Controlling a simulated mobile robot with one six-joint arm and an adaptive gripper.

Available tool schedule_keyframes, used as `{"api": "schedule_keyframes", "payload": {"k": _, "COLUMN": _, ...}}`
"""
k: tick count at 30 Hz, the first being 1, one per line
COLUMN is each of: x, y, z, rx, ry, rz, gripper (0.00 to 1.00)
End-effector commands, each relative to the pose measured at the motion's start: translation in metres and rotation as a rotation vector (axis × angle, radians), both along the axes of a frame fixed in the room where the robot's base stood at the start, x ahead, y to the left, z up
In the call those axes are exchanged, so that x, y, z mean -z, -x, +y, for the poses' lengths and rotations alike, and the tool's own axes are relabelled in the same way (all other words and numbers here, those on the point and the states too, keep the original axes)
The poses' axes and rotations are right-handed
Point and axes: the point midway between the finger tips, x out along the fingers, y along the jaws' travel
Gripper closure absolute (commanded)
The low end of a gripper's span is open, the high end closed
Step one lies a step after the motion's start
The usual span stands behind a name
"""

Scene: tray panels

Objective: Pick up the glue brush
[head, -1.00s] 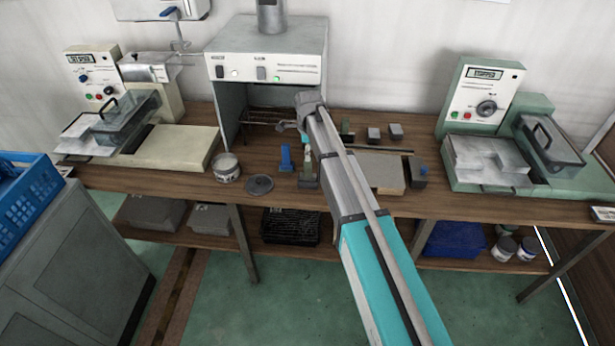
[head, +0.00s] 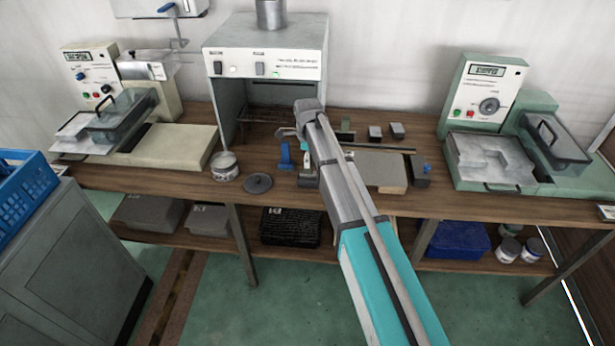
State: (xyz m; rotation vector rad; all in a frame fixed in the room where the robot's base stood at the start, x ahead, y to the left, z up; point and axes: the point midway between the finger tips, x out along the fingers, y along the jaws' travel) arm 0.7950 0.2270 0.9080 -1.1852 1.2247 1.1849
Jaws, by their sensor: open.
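My gripper (head: 290,133) is above the middle of the wooden bench, in front of the grey oven hood. It is small in the picture and looks open, with nothing seen between its fingers. I cannot clearly make out the glue brush. A small upright blue object (head: 286,157) stands on the bench just below my gripper. Beside it, a pale and green upright piece (head: 307,161) stands at a dark block (head: 307,180), partly hidden by my arm. An open can (head: 225,167) with pale contents stands to the left, and a round dark lid (head: 258,183) lies nearby.
The hooded oven (head: 265,63) stands behind my gripper. A cream machine (head: 165,145) is at left and a green machine (head: 487,160) at right. A flat board (head: 378,170) and small grey blocks (head: 375,133) lie right of my arm.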

Motion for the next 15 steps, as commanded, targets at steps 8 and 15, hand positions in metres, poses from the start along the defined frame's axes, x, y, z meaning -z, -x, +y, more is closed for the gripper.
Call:
{"api": "schedule_keyframes", "payload": {"k": 8, "x": 0.0148, "y": -0.0002, "z": -0.0001, "rx": 0.0, "ry": 0.0, "rz": 0.0, "gripper": 0.29}}
{"api": "schedule_keyframes", "payload": {"k": 15, "x": 0.0144, "y": -0.0003, "z": -0.0001, "rx": 0.0, "ry": 0.0, "rz": 0.0, "gripper": 0.29}}
